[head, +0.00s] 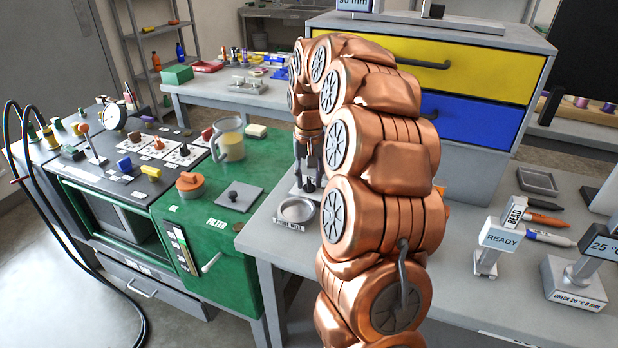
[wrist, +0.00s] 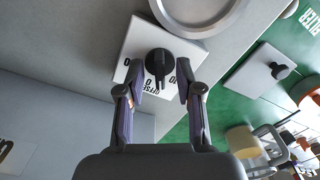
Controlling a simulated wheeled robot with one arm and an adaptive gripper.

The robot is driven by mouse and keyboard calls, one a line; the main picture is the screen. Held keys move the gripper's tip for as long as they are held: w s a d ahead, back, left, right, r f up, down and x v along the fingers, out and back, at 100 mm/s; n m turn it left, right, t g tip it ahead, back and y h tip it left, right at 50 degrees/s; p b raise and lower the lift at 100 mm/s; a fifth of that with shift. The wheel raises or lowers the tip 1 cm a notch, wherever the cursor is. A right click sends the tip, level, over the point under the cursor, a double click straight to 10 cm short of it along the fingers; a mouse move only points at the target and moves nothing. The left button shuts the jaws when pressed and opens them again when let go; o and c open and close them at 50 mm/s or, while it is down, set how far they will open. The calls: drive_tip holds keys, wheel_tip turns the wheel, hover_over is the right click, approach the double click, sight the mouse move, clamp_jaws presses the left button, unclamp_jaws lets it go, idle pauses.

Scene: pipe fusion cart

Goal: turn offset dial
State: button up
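The offset dial (wrist: 159,64) is a black round knob with a raised pointer bar, on a white plate (wrist: 133,45) with partly hidden "OFFSET" lettering and "0" marks. In the wrist view its bar points down the picture, towards my gripper. My gripper (wrist: 154,84) is open, with its two fingers apart on either side of the dial's near end. I see no contact with the knob. In the head view my gripper (head: 308,165) points down over the dial (head: 309,185), which is partly hidden by the fingers.
A round metal dish (head: 297,210) sits right beside the dial plate. To the left is the green cart (head: 250,270) with a black-knobbed grey plate (head: 234,197), an orange-topped part (head: 190,184) and a clear jug (head: 229,140). A blue and yellow drawer cabinet (head: 470,75) stands behind my arm.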

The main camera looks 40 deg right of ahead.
sight(309, 179)
wheel_tip(309, 179, up, 12)
idle(0.6)
idle(0.5)
drive_tip(key=s+a+r+n+p, duration=0.1)
drive_tip(key=s+a+n+p, duration=0.1)
drive_tip(key=s+a, duration=0.6)
drive_tip(key=s+a+n+p, duration=0.3)
drive_tip(key=s+a, duration=0.2)
drive_tip(key=a, duration=0.5)
drive_tip(key=s+a+f+g+p, duration=0.1)
drive_tip(key=s+a+f, duration=0.1)
drive_tip(key=s, duration=0.7)
drive_tip(key=s+a+f+n+p, duration=0.1)
drive_tip(key=s+a+f+p, duration=0.1)
drive_tip(key=s, duration=0.7)
drive_tip(key=shift+s+a+f+g+p, duration=0.35)
drive_tip(key=shift+a+f, duration=0.35)
drive_tip(key=shift+a, duration=0.5)
